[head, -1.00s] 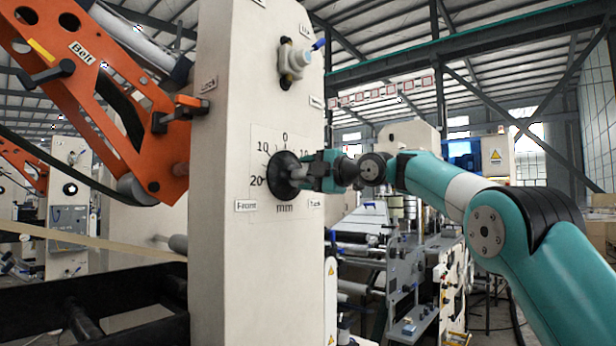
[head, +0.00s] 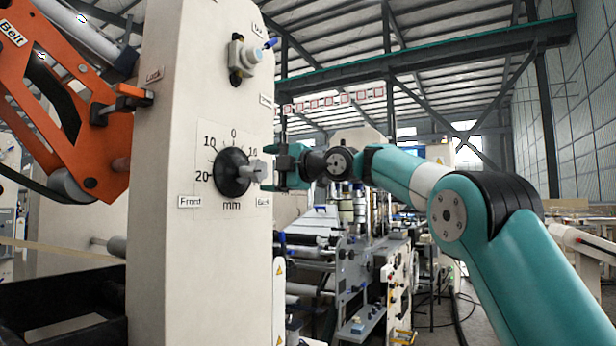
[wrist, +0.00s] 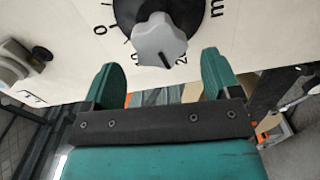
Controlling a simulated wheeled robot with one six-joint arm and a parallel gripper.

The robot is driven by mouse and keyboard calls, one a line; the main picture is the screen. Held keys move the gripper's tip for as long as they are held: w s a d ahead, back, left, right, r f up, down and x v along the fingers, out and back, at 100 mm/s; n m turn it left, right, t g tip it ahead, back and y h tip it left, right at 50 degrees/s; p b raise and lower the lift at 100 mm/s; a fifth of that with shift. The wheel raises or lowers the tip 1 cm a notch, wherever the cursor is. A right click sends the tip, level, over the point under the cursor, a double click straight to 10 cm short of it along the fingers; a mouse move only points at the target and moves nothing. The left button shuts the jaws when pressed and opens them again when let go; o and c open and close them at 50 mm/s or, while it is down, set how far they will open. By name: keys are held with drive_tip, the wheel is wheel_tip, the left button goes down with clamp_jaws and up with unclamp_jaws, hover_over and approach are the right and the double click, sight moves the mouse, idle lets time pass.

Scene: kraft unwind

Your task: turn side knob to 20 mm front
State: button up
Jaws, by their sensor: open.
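The side knob has a black round base (head: 231,173) and a light grey fluted grip (head: 253,170), on the cream machine column (head: 180,250). A printed mm scale (head: 209,142) surrounds it, with 0 at top and 10 and 20 at left above the "Front" label (head: 189,202). My gripper (head: 271,168) is open and empty, just right of the grey grip and apart from it. In the wrist view the grey grip (wrist: 160,38) stands ahead of my open fingers (wrist: 160,68). A dark mark shows on its lower edge; I cannot tell which scale value it faces.
A grey valve-like fitting with a blue lever (head: 250,57) sits above the knob. An orange arm marked "Belt" (head: 60,110) is at left. Machinery (head: 345,260) stands behind the column at right.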

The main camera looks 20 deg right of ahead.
drive_tip(key=b+v, duration=0.3)
drive_tip(key=v, duration=1)
drive_tip(key=s+a+f+m+g+h, duration=0.1)
drive_tip(key=s+a+f+m+g, duration=0.45)
drive_tip(key=f, duration=0.55)
drive_tip(key=s+a+f+m+g+h, duration=0.2)
drive_tip(key=s+a+f+m, duration=0.4)
drive_tip(key=a+f, duration=0.45)
drive_tip(key=s+d+f+m+g+h, duration=0.1)
drive_tip(key=s+f+m+g+h, duration=0.4)
drive_tip(key=s+f, duration=1.6)
wheel_tip(320, 180, up, 15)
drive_tip(key=s+g+y+p, duration=0.1)
drive_tip(key=g+p, duration=0.1)
drive_tip(key=p, duration=1)
drive_tip(key=shift+s+m+y, duration=0.3)
drive_tip(key=shift+s+m, duration=0.05)
drive_tip(key=shift+s, duration=0.05)
drive_tip(key=shift+f, duration=0.15)
